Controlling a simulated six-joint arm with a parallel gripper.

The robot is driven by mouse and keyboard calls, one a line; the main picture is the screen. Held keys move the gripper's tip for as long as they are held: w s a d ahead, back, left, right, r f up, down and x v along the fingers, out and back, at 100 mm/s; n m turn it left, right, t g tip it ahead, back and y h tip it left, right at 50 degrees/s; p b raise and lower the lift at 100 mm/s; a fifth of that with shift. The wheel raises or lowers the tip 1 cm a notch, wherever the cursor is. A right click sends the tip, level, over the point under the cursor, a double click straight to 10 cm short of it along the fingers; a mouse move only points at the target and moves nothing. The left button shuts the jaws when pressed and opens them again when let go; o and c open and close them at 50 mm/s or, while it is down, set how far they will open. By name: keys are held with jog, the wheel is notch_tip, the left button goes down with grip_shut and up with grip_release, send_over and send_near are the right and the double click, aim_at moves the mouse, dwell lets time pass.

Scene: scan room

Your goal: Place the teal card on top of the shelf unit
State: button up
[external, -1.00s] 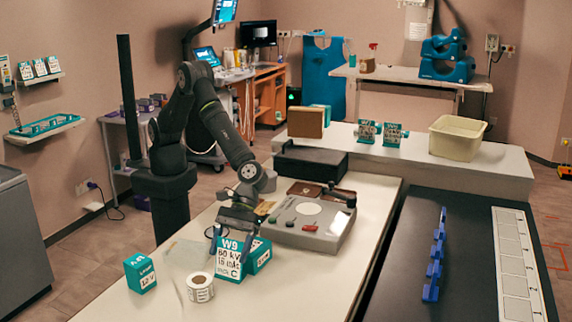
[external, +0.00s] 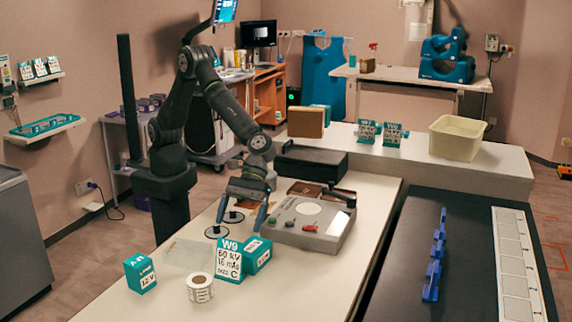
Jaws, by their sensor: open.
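The teal card (external: 229,262), marked W9 with a white printed face, stands upright on the white table. A second teal block (external: 257,256) stands close behind it at its right. My gripper (external: 241,212) is open and empty above and behind the card, clear of it, fingers pointing down. I cannot tell for sure which piece is the shelf unit; a long white raised bench (external: 480,170) stands at the back, with two teal-and-white cards (external: 380,133) upright on it.
A label roll (external: 200,288) and a small teal box (external: 140,274) stand left of the card. A grey control box (external: 308,225) lies to the right. The bench also holds a brown block (external: 306,123) and a cream tub (external: 456,137), with bare top between some items.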

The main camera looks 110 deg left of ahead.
jog(key=shift+o, duration=0.5)
jog(key=shift+v, duration=1.75)
send_near(230, 254)
jog(key=x, duration=0.4)
jog(key=shift+d+f, duration=0.15)
jog(key=shift+f, duration=0.2)
jog(key=shift+x, duration=2.8)
jog(key=shift+s, duration=0.15)
jog(key=c, duration=1.2)
jog(key=shift+o, duration=0.2)
